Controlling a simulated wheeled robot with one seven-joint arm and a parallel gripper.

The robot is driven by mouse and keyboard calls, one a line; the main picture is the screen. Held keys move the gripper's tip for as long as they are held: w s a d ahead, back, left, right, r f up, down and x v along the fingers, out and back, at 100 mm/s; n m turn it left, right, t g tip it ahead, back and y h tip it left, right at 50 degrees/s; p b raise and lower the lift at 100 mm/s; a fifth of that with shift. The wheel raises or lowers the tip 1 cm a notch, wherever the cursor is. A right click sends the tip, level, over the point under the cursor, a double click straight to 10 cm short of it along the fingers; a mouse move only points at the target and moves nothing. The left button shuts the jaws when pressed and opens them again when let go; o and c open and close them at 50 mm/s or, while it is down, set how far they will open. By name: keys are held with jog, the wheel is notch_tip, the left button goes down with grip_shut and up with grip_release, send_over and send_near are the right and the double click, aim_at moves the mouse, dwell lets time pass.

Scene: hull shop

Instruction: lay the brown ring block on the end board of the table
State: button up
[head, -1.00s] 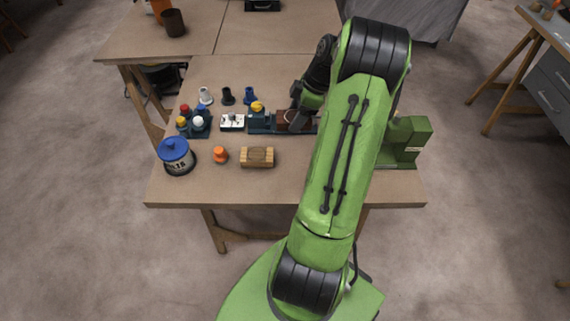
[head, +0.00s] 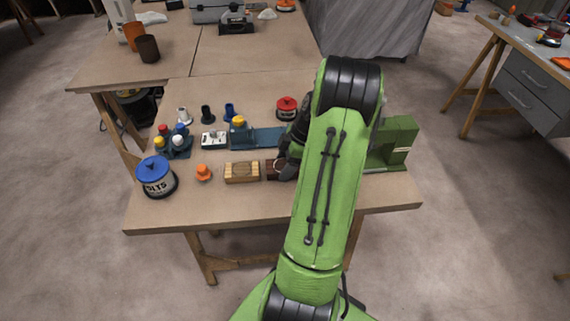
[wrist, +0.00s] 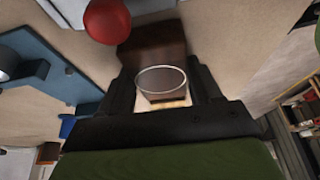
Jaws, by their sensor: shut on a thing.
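The brown ring block (head: 273,169) shows in the head view just right of the light wooden block, partly hidden by my arm. In the wrist view the brown block (wrist: 152,42) lies between my fingers, with a pale ring (wrist: 160,78) at its near end. My gripper (wrist: 163,85) is shut on it. In the head view my gripper (head: 287,158) is mostly hidden behind my arm. The table's near board (head: 220,205) is bare along its front edge. I cannot tell whether the block touches the board.
A light wooden block (head: 242,172), orange knob (head: 203,173) and blue-lidded tin (head: 157,180) stand to the left. A blue tool (head: 262,138) and red-lidded tin (head: 287,107) lie behind. A green machine (head: 395,145) stands at right.

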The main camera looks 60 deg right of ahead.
jog(key=o, duration=1.1)
jog(key=shift+f, duration=0.1)
jog(key=p+v, duration=0.4)
jog(key=v, duration=0.8)
notch_tip(320, 180, up, 4)
send_over(279, 169)
jog(key=w+a+r+m+g+h, duration=0.1)
jog(key=a+r, duration=0.2)
jog(key=a, duration=0.3)
jog(key=w+a+r+m+h, duration=0.1)
jog(key=w+a+r+m, duration=0.15)
jog(key=a, duration=0.35)
jog(key=s+a+r+m+t, duration=0.1)
jog(key=s+a+m, duration=0.1)
jog(key=s+a, duration=0.4)
jog(key=s+a+r+m+t, duration=0.1)
jog(key=s+a+m+t, duration=0.1)
jog(key=s+a, duration=0.4)
jog(key=a, duration=0.5)
jog(key=shift+s+r+m+h, duration=0.15)
jog(key=shift+r+m+h, duration=0.2)
jog(key=shift+h, duration=0.05)
